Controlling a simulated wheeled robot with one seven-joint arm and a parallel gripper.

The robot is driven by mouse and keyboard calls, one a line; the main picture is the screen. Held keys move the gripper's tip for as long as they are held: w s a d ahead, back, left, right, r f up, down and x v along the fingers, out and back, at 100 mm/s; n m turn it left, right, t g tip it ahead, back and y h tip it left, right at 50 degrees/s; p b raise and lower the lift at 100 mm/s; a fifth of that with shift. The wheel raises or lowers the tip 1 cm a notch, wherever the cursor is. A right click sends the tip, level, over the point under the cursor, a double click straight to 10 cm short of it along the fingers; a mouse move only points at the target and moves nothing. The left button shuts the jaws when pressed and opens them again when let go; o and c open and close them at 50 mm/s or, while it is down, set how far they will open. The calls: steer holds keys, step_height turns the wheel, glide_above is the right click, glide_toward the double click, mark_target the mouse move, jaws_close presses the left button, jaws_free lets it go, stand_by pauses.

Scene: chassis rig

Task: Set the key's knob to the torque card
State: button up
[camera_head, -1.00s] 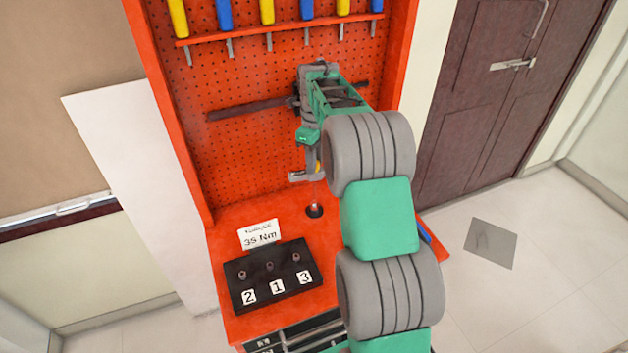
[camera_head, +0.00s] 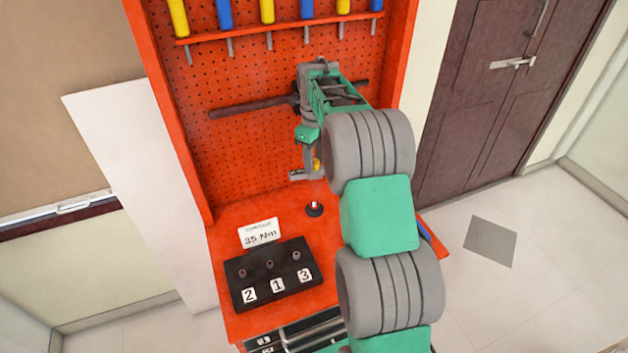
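A long dark bar, which looks like the key (camera_head: 250,106), lies nearly level in front of the pegboard. Its middle passes at my gripper (camera_head: 299,98), where my wrist hides part of it. The fingers are too small and covered to show whether they are shut on it. I cannot make out the knob or any setting on the key. The white torque card (camera_head: 260,233) stands on the red bench behind the black block and reads "35 Nm".
The black block (camera_head: 270,272) carries several bolts and the labels 2, 1, 3. A small dark round piece (camera_head: 314,209) sits on the bench. Tools with blue and yellow handles (camera_head: 267,12) hang along the red pegboard (camera_head: 240,150). My arm covers the bench's right side.

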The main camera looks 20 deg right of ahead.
steer(key=n+p, duration=0.1)
steer(key=n, duration=0.3)
steer(key=shift+r, duration=0.15)
steer(key=n+p, duration=0.1)
steer(key=n, duration=0.6)
steer(key=shift+c, duration=0.3)
steer(key=c, duration=0.8)
